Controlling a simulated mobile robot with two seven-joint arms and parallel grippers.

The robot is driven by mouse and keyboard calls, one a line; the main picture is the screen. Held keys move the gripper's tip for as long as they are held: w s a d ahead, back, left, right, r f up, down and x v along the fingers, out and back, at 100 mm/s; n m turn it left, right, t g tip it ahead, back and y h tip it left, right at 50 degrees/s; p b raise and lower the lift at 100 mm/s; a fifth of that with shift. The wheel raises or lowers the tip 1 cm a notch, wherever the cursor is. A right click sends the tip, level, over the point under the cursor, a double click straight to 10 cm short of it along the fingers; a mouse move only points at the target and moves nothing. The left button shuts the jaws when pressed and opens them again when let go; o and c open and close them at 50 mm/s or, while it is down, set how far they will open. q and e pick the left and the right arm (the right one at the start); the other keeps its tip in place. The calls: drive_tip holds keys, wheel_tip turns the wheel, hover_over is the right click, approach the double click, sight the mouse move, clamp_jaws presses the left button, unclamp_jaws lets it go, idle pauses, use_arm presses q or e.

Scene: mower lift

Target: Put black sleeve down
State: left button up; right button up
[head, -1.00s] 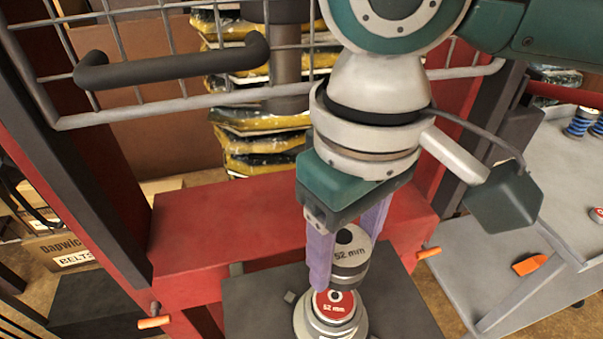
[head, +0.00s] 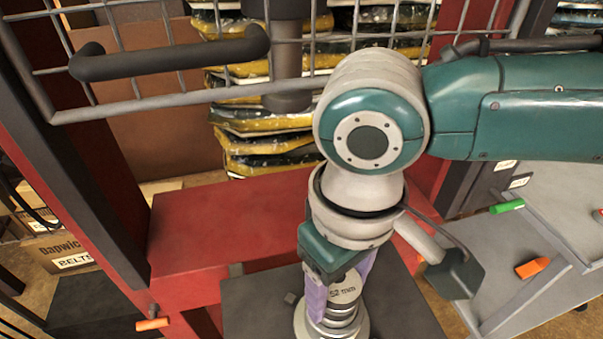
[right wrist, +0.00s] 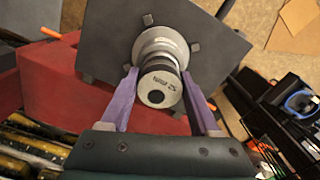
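The black sleeve (head: 346,290), with a grey top face marked "52 mm", is upright over the round silver base (head: 351,328) on the dark plate. The right wrist view shows its black band and marked end (right wrist: 160,84) in line with the silver base (right wrist: 161,40). My right gripper (head: 339,292) points down with its purple fingers on either side of the sleeve; in the right wrist view the fingertips (right wrist: 160,73) appear to touch it. The red-topped piece is hidden. Whether the sleeve is fully seated cannot be told. My left gripper is not in view.
The dark plate (head: 262,307) lies on a red frame (head: 215,227). A wire mesh guard with a black handle (head: 170,62) stands behind. A grey shelf (head: 545,215) at the right holds orange (head: 532,268) and green (head: 507,206) pieces.

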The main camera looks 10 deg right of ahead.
drive_tip(key=o, duration=0.4)
drive_tip(key=shift+c, duration=0.2)
wheel_tip(320, 180, up, 12)
drive_tip(key=p, duration=0.1)
drive_tip(key=s+a+f+n+t+y, duration=0.1)
drive_tip(key=s+a+f+y, duration=0.1)
drive_tip(key=s+a+y, duration=0.4)
drive_tip(key=m+t+h, duration=0.3)
drive_tip(key=m+h, duration=0.1)
drive_tip(key=h, duration=0.2)
approach(340, 283)
drive_tip(key=s+d+f, duration=0.4)
drive_tip(key=s+d, duration=0.4)
drive_tip(key=d, duration=0.1)
drive_tip(key=shift+s+d+f, duration=0.2)
drive_tip(key=shift+s, duration=0.2)
